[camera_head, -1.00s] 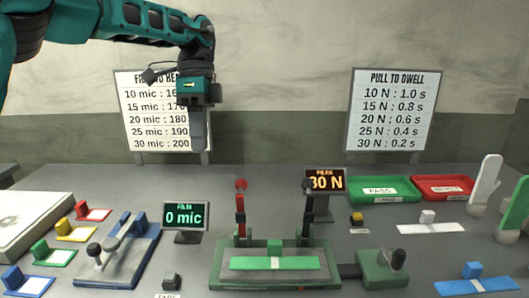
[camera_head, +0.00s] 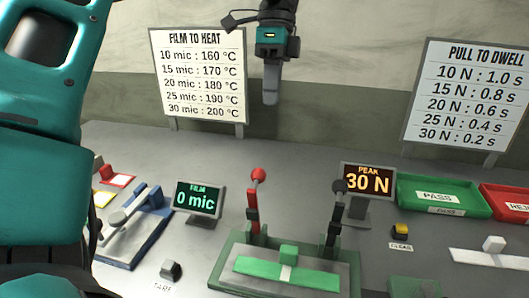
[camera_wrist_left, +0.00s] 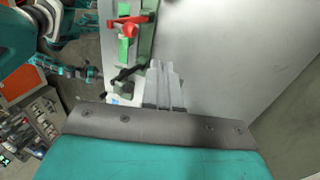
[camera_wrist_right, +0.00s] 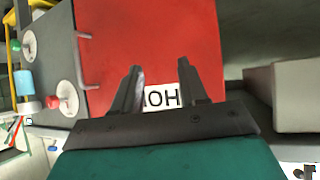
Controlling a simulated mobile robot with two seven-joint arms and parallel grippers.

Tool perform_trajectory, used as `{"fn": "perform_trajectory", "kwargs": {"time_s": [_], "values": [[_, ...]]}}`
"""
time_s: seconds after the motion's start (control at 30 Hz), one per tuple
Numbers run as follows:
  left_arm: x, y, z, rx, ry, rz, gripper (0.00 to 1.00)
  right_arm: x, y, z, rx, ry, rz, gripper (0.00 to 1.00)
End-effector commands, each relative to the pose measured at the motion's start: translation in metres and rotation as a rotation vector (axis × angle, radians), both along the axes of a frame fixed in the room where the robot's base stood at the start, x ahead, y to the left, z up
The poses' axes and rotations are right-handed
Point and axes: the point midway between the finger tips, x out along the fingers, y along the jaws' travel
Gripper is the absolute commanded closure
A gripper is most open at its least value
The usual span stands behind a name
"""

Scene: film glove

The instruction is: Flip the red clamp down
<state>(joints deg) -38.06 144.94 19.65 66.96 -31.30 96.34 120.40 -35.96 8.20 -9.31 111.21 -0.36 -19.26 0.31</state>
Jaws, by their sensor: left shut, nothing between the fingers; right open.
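The red clamp (camera_head: 255,198) stands upright at the back left of the green fixture (camera_head: 222,262), with a red knob on a black and red lever. It also shows in the left wrist view (camera_wrist_left: 122,28), seen from above. My left gripper (camera_head: 270,98) is shut and empty, pointing down above and behind the red clamp, apart from it. Its closed fingers show in the left wrist view (camera_wrist_left: 165,85). My right gripper (camera_wrist_right: 160,78) is open and empty, outside the head view, in front of a red surface with a partly hidden label.
A black clamp (camera_head: 334,212) stands upright on the fixture's right side. A green strip (camera_head: 265,268) lies across the fixture. The film display (camera_head: 200,198) and peak display (camera_head: 367,180) stand nearby. A blue device (camera_head: 135,235) is at left, a green tray (camera_head: 440,192) at right.

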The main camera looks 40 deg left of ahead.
Motion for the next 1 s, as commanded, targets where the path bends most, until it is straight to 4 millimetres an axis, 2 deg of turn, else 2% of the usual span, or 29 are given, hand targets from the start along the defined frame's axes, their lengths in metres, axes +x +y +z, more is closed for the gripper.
{"fn": "perform_trajectory", "kwargs": {"time_s": [0.17,0.53,0.8,1.0], "values": [[-0.006,-0.003,-0.022,-0.003,0.003,-0.002,1.0,0.0,0.0,-0.003,0.0,0.001,0.0,0.57],[-0.027,-0.015,-0.098,-0.004,0.004,-0.002,1.0,0.0,0.0,-0.004,0.0,0.0,0.0,0.57],[-0.051,-0.028,-0.099,-0.002,-0.001,0.001,1.0,0.001,0.0,0.002,0.0,-0.002,0.0,0.57],[-0.058,-0.032,-0.101,0.0,-0.001,0.0,1.0,0.001,0.0,0.003,0.0,-0.002,0.0,0.57]]}}
